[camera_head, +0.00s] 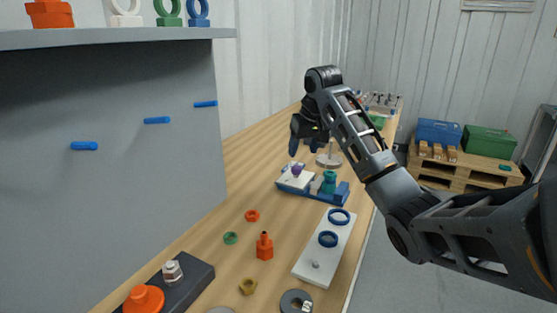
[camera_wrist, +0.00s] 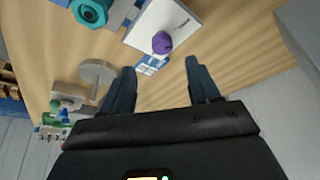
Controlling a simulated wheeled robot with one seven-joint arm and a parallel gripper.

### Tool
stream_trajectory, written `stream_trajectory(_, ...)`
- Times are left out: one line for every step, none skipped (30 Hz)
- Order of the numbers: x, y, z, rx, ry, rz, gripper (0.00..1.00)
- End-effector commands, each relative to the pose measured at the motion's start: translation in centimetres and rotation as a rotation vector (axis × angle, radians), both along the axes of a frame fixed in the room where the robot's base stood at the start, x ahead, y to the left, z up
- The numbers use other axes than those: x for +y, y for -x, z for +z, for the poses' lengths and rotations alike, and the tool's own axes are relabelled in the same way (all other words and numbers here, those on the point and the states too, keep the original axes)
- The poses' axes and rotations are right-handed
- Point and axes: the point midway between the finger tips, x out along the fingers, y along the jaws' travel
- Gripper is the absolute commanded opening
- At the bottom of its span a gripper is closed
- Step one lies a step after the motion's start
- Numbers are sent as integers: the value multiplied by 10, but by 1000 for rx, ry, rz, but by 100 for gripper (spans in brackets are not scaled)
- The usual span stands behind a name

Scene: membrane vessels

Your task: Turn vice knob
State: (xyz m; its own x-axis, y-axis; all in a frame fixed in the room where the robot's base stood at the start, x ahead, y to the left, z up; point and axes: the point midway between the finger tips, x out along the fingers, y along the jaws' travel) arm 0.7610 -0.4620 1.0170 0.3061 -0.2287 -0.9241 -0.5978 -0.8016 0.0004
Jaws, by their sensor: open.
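A blue vice (camera_head: 340,194) stands on the wooden bench, and a teal knob-like part (camera_head: 329,182) sits at its right side. The teal part also shows at the top left of the wrist view (camera_wrist: 90,12). A white plate (camera_head: 286,181) at the vice bears a small purple knob (camera_head: 296,171). The purple knob (camera_wrist: 162,43) shows just beyond my fingertips in the wrist view. I cannot tell which of the two is the vice knob. My gripper (camera_wrist: 160,68) is open and empty. In the head view my gripper (camera_head: 295,147) hangs above the vice, apart from both knobs.
A white board (camera_head: 310,262) with blue rings lies nearer on the bench. Orange, green and brass pieces lie loose beside it. A round grey disc stand (camera_wrist: 98,72) is left of my fingers. A grey panel (camera_head: 110,130) borders the bench's left.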

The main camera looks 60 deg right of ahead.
Motion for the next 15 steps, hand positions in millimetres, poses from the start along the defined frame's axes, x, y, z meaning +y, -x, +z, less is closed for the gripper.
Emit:
stream_trajectory(0, 0, -1, 0, 0, -1, 61)
stream_trajectory(-1, 0, -2, 1, -1, -1, 61)
stream_trajectory(-1, -1, -4, 1, -1, -1, 61)
stream_trajectory(-2, -2, -7, 1, -2, -1, 61)
stream_trajectory(-2, -2, -10, 2, -2, -1, 61)
stream_trajectory(-3, -4, -14, 2, -2, 0, 61)
stream_trajectory(-4, -5, -18, 2, -2, -1, 61)
stream_trajectory(-5, -6, -23, 3, -3, -1, 61)
stream_trajectory(-7, -9, -28, 2, -2, -1, 61)
stream_trajectory(-8, -10, -33, 3, -2, 0, 61)
stream_trajectory(-9, -12, -37, 3, -2, 0, 61)
stream_trajectory(-10, -13, -43, 2, -2, -1, 61)
stream_trajectory(-12, -15, -47, 3, -1, -1, 61)
stream_trajectory(-12, -16, -51, 3, -1, -1, 61)
stream_trajectory(-14, -18, -55, 3, -1, 0, 61)
